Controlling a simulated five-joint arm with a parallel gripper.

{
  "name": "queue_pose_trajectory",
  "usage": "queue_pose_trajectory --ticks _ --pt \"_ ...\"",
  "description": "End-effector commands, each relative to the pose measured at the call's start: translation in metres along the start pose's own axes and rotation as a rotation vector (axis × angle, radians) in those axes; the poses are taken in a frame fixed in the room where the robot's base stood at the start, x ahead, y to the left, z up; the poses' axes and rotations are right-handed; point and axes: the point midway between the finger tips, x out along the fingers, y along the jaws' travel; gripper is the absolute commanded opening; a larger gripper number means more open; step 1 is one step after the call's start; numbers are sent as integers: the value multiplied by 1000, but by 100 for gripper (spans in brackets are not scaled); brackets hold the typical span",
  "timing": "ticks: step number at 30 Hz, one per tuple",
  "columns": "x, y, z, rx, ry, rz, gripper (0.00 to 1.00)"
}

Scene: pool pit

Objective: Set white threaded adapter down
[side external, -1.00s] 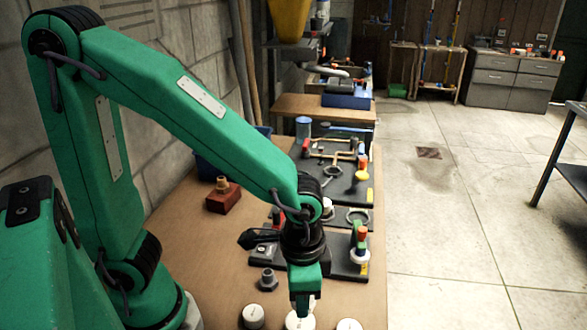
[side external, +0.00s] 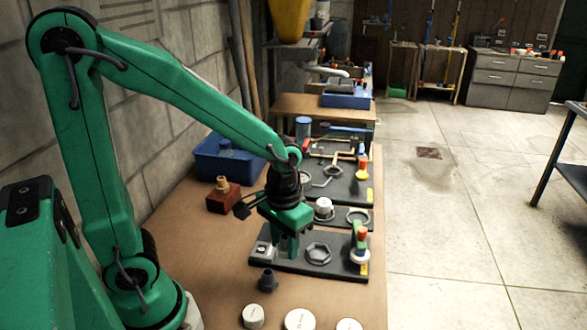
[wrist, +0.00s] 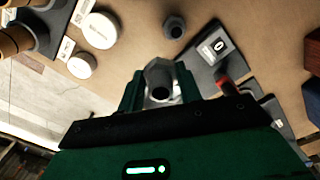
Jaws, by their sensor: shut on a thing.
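My gripper (side external: 287,250) is over the left end of the nearest dark board (side external: 325,268) in the side view. In the wrist view my gripper (wrist: 159,88) is shut on the white threaded adapter (wrist: 157,70), a pale fitting with a dark round hole. It sits between the two green fingers. In the side view the adapter is hidden or too small to make out, and I cannot tell whether it touches the board. A hexagonal ring (side external: 318,254) lies on this board, right of my gripper.
A dark grey fitting (side external: 268,281) and white round caps (side external: 299,320) stand on the brown table in front. A stack of coloured rings (side external: 360,246) stands at the board's right. A red-brown block (side external: 223,198) and blue bin (side external: 228,158) are behind left.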

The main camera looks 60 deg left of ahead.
Motion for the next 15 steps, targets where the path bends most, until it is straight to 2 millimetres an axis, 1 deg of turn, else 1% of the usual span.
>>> queue_pose_trajectory --ticks 1,9,15 --pt "0 -10 -3 -53 0 0 4" --pt "-1 -58 -11 -313 0 0 4" --pt "-1 -88 -12 -472 1 0 4"
